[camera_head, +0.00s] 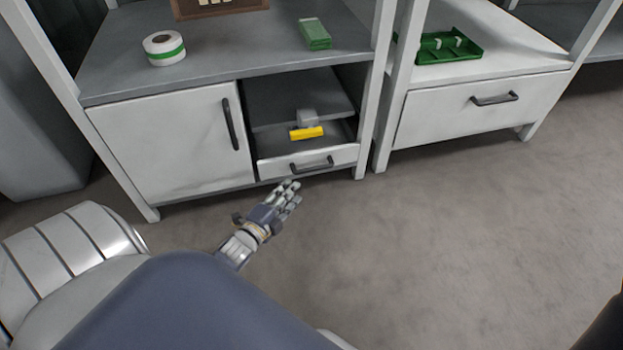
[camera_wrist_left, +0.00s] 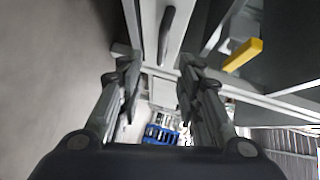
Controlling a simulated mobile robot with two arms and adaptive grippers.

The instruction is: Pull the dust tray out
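The dust tray (camera_head: 343,155) sits low in the left cabinet, in the open bay right of the door. It has a pale front with a dark bar handle (camera_head: 311,163). A yellow block (camera_head: 306,133) with a grey part (camera_head: 307,117) lies behind that front. My left gripper (camera_head: 287,192) is just in front of and below the handle, apart from it. In the left wrist view its two fingers (camera_wrist_left: 157,75) are spread with nothing between them, and the handle (camera_wrist_left: 166,36) lies beyond the tips. My right gripper is not in view.
The cabinet door (camera_head: 170,143) left of the bay is shut. A tape roll (camera_head: 164,49) and a green box (camera_head: 314,34) stand on the top. A second cabinet with a shut drawer (camera_head: 480,108) and a green tray (camera_head: 447,47) is at right. The floor in front is clear.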

